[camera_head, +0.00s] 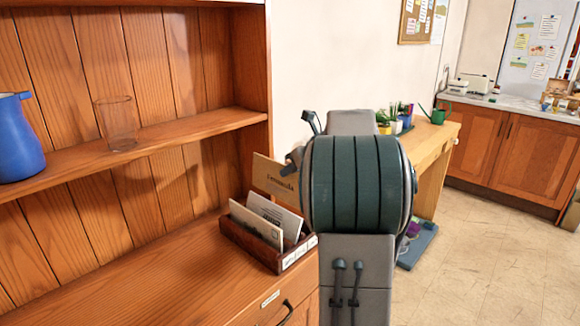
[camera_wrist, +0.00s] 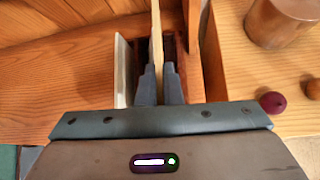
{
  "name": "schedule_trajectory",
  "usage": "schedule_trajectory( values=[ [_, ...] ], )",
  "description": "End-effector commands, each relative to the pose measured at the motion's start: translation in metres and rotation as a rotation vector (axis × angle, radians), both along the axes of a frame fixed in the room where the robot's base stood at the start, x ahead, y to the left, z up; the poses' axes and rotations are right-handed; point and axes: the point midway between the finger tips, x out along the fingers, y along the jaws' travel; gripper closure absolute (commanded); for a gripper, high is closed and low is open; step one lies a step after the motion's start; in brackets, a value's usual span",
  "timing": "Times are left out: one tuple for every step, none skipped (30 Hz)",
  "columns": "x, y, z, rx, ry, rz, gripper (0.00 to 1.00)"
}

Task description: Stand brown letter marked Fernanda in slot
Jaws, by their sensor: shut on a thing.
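The brown letter marked Fernanda (camera_head: 275,182) is upright, above and behind the white letters in the head view. In the wrist view the letter (camera_wrist: 157,35) shows edge-on between the fingers of my gripper (camera_wrist: 159,70), which is shut on it. In the wrist view a dark slot of the rack (camera_wrist: 169,47) lies below the letter. I cannot tell whether the letter's lower edge is inside the slot.
A shelf above the cabinet top (camera_head: 120,275) holds a blue jug (camera_head: 18,140) and a clear glass (camera_head: 117,124). The cabinet top left of the rack is clear. In the wrist view a brown round container (camera_wrist: 283,22) and a dark red ball (camera_wrist: 273,102) are at the right.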

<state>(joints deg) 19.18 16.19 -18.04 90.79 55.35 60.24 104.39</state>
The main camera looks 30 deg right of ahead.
Motion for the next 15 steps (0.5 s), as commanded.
schedule_trajectory(
  values=[
    [0.0, 0.0, -0.007, 0.001, 0.0, -0.001, 1.0],
    [0.0, 0.0, -0.01, 0.0, 0.0, 0.0, 1.0],
    [0.0, 0.0, -0.013, 0.0, 0.0, 0.0, 1.0],
    [0.0, 0.0, -0.015, 0.0, 0.0, 0.0, 1.0],
    [0.0, 0.0, -0.017, 0.0, 0.0, -0.001, 1.0],
    [0.0, 0.0, -0.021, 0.0, 0.0, -0.001, 1.0],
    [0.0, 0.0, -0.023, 0.0, 0.0, -0.001, 1.0],
    [0.0, -0.001, -0.025, 0.0, 0.0, -0.001, 1.0],
    [0.0, -0.001, -0.028, 0.0, -0.001, -0.002, 1.0],
    [0.0, -0.001, -0.031, 0.0, -0.001, -0.002, 1.0],
    [0.0, -0.001, -0.033, 0.0, -0.001, -0.002, 1.0],
    [0.0, 0.0, -0.037, 0.0, -0.001, -0.002, 1.0],
    [0.0, 0.0, -0.039, 0.0, -0.001, -0.002, 1.0],
    [0.0, 0.0, -0.041, 0.0, 0.0, -0.001, 1.0],
    [0.0, 0.0, -0.045, 0.001, 0.0, -0.001, 1.0]
  ],
)
